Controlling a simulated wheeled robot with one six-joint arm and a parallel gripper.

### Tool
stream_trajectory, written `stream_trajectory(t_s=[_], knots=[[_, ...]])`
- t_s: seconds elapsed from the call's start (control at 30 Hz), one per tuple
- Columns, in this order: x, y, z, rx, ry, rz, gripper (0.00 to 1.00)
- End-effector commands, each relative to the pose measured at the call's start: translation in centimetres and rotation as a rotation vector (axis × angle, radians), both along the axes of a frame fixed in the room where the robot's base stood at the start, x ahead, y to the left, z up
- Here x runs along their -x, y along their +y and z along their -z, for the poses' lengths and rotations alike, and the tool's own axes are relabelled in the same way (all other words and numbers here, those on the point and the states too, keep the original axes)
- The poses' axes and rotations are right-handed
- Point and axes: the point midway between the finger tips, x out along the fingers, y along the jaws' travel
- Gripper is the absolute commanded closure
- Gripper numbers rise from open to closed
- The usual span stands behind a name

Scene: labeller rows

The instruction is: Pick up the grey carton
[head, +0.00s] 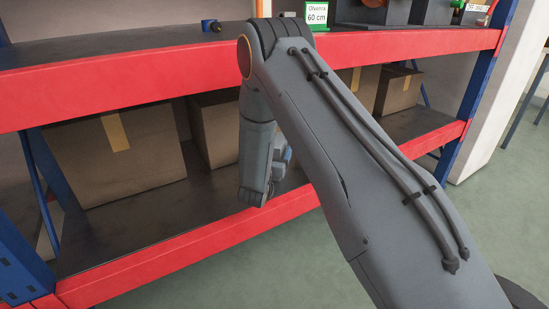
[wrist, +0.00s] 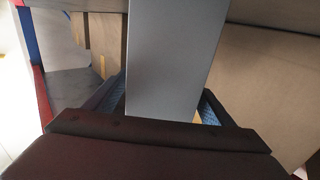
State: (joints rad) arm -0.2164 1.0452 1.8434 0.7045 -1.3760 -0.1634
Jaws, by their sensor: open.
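The grey carton (wrist: 175,55) shows in the wrist view as a tall, plain grey face between the two fingers of my gripper (wrist: 163,103). The fingers stand apart, one on each side of the carton, with blue pads on their inner sides. I cannot tell whether either finger touches it. In the head view my arm reaches to the lower shelf, and my gripper is mostly hidden there. I cannot make out the grey carton in the head view.
Brown cartons (head: 120,155) with tape stand on the lower shelf, and one brown carton (wrist: 270,85) is close on the right in the wrist view. A red upper beam (head: 120,82) runs above. A red lower beam (head: 170,250) edges the shelf. The shelf front (head: 150,222) is bare.

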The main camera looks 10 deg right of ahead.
Motion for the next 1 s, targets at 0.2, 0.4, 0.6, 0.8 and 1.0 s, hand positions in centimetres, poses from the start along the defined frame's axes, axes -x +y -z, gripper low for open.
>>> stream_trajectory(t_s=[0.2, 0.4, 0.6, 0.8, 1.0], knots=[[0.0, 0.0, 0.0, 0.0, 0.0, -0.001, 0.32], [0.0, 0.0, 0.0, 0.0, 0.0, -0.001, 0.66], [-0.1, 0.1, -0.2, 0.0, -0.004, -0.001, 0.99], [-0.1, 0.1, -0.3, 0.0, -0.004, -0.001, 1.0], [-0.1, 0.1, -2.2, 0.0, -0.008, -0.001, 1.0]])
